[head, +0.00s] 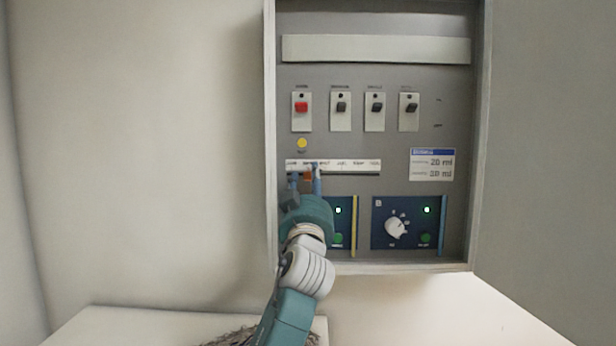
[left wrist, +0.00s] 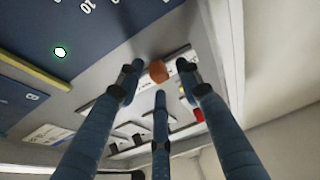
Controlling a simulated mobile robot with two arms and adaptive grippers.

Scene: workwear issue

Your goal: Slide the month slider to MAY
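The month slider is a white label strip (head: 345,164) with a dark slot under it, on the grey panel of a wall cabinet. Its small orange knob (head: 308,175) is toward the left part of the strip. The month lettering is too blurred to read surely. My left gripper (head: 305,181) is at the panel around the knob. In the left wrist view the knob (left wrist: 158,71) shows between the spread blue fingers (left wrist: 160,88), with gaps visible beside it. The left gripper is open, and I see no clear finger contact with the knob. My right gripper is not in view.
A red switch (head: 302,107) and several dark switches sit above the strip, with a yellow button (head: 302,143) between. Below right is a blue dial module with a white knob (head: 396,227). A label card (head: 432,164) is at right. The cabinet's raised frame (head: 271,130) borders the panel.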

